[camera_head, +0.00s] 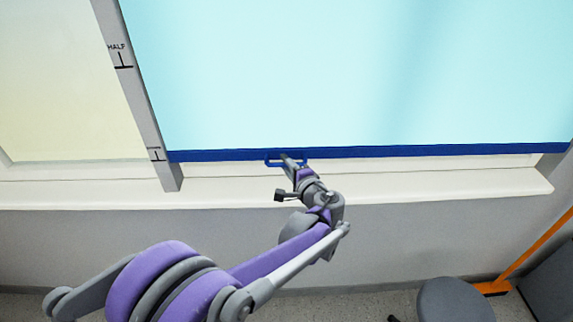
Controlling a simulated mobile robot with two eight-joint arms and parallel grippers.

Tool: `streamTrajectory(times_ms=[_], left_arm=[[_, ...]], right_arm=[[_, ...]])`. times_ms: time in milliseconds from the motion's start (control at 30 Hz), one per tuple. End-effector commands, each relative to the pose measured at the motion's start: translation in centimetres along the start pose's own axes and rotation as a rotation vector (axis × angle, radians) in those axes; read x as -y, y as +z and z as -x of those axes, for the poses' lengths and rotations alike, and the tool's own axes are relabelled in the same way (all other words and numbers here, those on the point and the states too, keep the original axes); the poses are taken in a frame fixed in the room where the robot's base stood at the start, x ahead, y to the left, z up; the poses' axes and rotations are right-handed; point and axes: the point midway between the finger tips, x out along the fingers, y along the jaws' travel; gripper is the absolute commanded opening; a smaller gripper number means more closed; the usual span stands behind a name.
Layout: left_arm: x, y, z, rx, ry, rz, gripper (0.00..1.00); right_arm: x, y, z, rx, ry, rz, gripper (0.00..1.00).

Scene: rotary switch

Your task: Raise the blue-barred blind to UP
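The light cyan blind (340,75) hangs over the window with its blue bar (430,150) low, just above the white sill. A blue loop handle (270,162) is fixed at the bar. My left gripper (287,157) reaches up to this handle, and its tip overlaps the handle. Whether the fingers are closed on it cannot be made out at this size. The scale post (136,90) at the left carries a HALF mark (122,58) and a lower mark near the bar's height. No UP mark shows. My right gripper is not in view.
The white window sill (400,188) runs below the bar. A grey round stool (455,300) stands at the lower right, near an orange post (535,245) and a dark grey panel (553,285). A second pale window pane (65,90) is at the left.

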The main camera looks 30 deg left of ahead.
Motion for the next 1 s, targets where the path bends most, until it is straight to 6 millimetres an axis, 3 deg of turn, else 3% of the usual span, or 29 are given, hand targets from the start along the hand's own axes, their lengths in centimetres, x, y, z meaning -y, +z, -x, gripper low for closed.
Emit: streamTrajectory(times_ms=[33,133,1000], left_arm=[[0.00,0.00,0.02,0.000,0.000,0.000,0.15],[0.00,0.00,0.02,0.000,0.000,0.000,0.00],[0.00,0.00,0.03,0.000,0.000,0.000,0.00]], right_arm=[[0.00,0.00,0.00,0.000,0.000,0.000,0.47],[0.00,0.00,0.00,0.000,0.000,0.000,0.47],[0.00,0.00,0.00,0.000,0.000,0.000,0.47]])
